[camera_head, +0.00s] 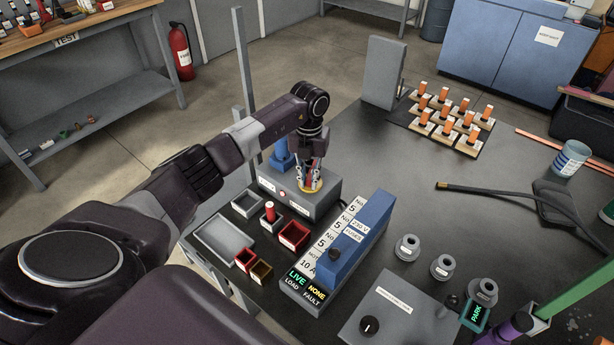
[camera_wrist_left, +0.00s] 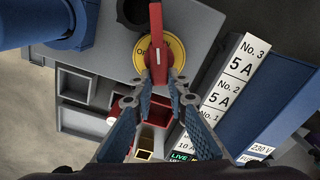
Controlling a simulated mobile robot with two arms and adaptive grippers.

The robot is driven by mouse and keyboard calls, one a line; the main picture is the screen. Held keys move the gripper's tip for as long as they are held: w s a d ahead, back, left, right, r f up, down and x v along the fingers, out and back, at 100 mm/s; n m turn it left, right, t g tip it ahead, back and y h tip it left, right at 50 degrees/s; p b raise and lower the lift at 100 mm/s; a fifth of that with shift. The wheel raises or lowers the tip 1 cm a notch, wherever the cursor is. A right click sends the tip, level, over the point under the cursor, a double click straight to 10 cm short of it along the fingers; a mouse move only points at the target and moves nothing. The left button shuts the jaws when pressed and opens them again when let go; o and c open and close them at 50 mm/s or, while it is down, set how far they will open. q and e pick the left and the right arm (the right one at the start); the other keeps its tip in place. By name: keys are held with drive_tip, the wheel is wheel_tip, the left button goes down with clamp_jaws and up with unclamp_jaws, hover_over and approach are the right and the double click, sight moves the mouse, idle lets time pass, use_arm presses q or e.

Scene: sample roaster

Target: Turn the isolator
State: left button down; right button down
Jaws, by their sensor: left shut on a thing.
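The isolator is a grey box (camera_head: 325,205) with a yellow disc and a red handle on top. In the left wrist view the yellow disc (camera_wrist_left: 142,62) carries partly hidden lettering, and the red handle (camera_wrist_left: 156,25) lies across it, running up and down the picture. My left gripper (camera_head: 312,184) is over the disc, pointing down. In the left wrist view its fingertips (camera_wrist_left: 162,84) are shut on the near end of the red handle. A lit panel (camera_head: 304,287) in front reads LIVE over LOAD and NONE over FAULT. My right gripper is not in view.
A blue-topped fuse unit (camera_head: 362,232) with number labels stands close right of the isolator. Small trays (camera_head: 222,238) lie to its left. Grey round parts (camera_head: 407,247) and a knobbed box (camera_head: 395,312) are at front right. An orange-topped set (camera_head: 467,128) stands behind on the dark bench.

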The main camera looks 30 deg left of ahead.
use_arm(q)
drive_tip(key=n, duration=0.2)
drive_tip(key=n+p, duration=0.1)
drive_tip(key=shift+w+d+r+n, duration=0.15)
drive_tip(key=shift+w+d+n, duration=0.05)
drive_tip(key=shift+d+n, duration=0.2)
drive_tip(key=n, duration=0.1)
drive_tip(key=n+p, duration=0.1)
drive_tip(key=n, duration=0.1)
drive_tip(key=shift+w+d+n, duration=0.2)
drive_tip(key=shift+w+n, duration=0.1)
drive_tip(key=n, duration=0.2)
drive_tip(key=w+n+p, duration=0.1)
drive_tip(key=n, duration=0.2)
drive_tip(key=shift+d+n, duration=0.15)
drive_tip(key=shift+n, duration=0.15)
drive_tip(key=c, duration=1.9)
unclamp_jaws()
drive_tip(key=shift+r, duration=0.1)
wheel_tip(320, 180, up, 12)
drive_tip(key=shift+f, duration=0.2)
